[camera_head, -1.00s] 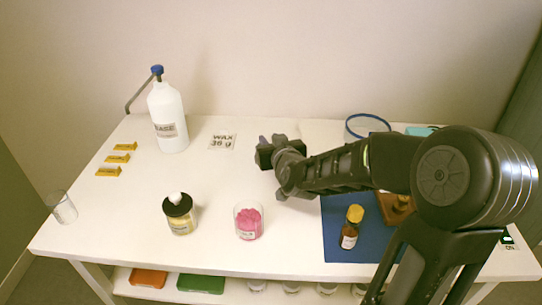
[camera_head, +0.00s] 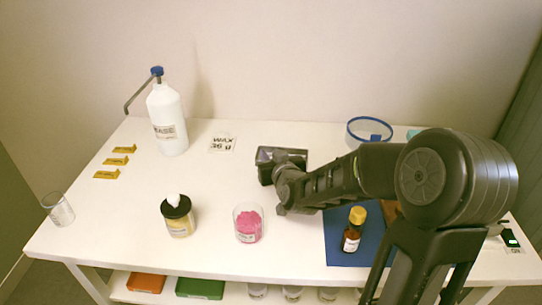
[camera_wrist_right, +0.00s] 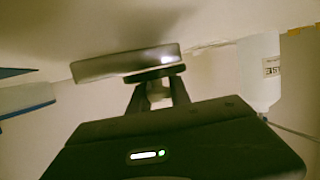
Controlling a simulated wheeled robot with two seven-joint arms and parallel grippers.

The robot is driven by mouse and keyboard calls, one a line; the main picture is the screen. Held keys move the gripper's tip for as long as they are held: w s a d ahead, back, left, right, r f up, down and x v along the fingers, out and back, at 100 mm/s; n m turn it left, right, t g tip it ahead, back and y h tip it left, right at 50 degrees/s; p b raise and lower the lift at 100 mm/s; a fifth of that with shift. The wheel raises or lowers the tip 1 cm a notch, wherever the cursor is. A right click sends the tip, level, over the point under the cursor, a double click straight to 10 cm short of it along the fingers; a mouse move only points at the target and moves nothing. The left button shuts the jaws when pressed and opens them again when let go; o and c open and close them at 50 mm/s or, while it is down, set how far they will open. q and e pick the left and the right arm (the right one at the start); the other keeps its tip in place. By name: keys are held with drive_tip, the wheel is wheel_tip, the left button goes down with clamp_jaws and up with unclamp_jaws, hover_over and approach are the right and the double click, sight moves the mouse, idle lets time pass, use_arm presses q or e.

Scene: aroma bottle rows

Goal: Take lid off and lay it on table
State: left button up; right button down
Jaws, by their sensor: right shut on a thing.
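My right gripper (camera_head: 282,163) is over the middle back of the white table (camera_head: 110,215). My left gripper is not in view.
A white pump bottle (camera_head: 167,120) stands back left. A black-topped jar (camera_head: 178,217), a glass of pink pieces (camera_head: 248,224) and a yellow-capped brown bottle (camera_head: 352,230) stand near the front. A blue-rimmed glass dish (camera_head: 368,132) is at the back right.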

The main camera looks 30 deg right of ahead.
drive_tip(key=shift+f, duration=0.35)
drive_tip(key=c, duration=1.2)
unclamp_jaws()
drive_tip(key=shift+r, duration=0.1)
